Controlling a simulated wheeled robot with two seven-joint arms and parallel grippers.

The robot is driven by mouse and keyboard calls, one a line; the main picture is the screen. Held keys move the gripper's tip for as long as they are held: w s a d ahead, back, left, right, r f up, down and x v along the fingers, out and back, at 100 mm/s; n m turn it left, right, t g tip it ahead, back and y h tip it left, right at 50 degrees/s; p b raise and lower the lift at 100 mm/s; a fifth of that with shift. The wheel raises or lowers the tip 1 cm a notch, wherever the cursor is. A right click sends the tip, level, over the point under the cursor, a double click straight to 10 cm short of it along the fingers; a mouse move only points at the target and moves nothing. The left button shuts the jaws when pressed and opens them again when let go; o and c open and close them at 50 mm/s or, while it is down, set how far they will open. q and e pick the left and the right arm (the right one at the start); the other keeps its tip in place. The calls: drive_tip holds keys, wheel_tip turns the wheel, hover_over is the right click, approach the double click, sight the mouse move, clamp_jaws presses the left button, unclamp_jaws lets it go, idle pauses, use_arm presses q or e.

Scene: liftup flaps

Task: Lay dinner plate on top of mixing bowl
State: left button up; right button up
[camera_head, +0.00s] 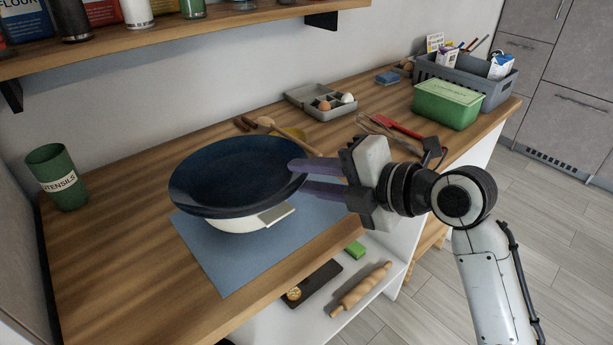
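The dinner plate (235,172) is large, dark blue and dished. It sits over a white rounded vessel, apparently the mixing bowl (228,225), and hides most of it. I cannot tell whether the plate's full weight rests there. My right gripper (297,175) reaches in from the right, with its two purple fingers at the plate's right rim. A narrow gap shows between the fingers, but I cannot tell whether they grip the rim. My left gripper is not in view.
A blue mat (215,265) lies under the bowl, and a pale flat piece (275,214) juts out beside it. A green utensil pot (57,177) stands left. A shelf hangs above.

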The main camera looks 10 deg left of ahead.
drive_tip(key=v, duration=1.1)
drive_tip(key=w+d+f+m+t+h, duration=0.1)
drive_tip(key=d+f+m+h, duration=0.15)
drive_tip(key=f+m, duration=0.7)
drive_tip(key=d+f+m+t+h, duration=0.15)
drive_tip(key=d+f+m, duration=0.25)
drive_tip(key=f+m, duration=0.55)
drive_tip(key=s+d+f+m+h, duration=0.2)
drive_tip(key=s+d+f+m, duration=0.2)
drive_tip(key=s+f, duration=0.5)
drive_tip(key=s+d+f+m+h, duration=0.3)
drive_tip(key=s+d+f+m, duration=0.2)
drive_tip(key=s+f, duration=0.5)
wheel_tip(320, 180, down, 5)
drive_tip(key=shift+d+f+m+b, duration=0.2)
drive_tip(key=shift+m+b, duration=0.1)
drive_tip(key=shift+m, duration=0.4)
drive_tip(key=shift+g, duration=0.25)
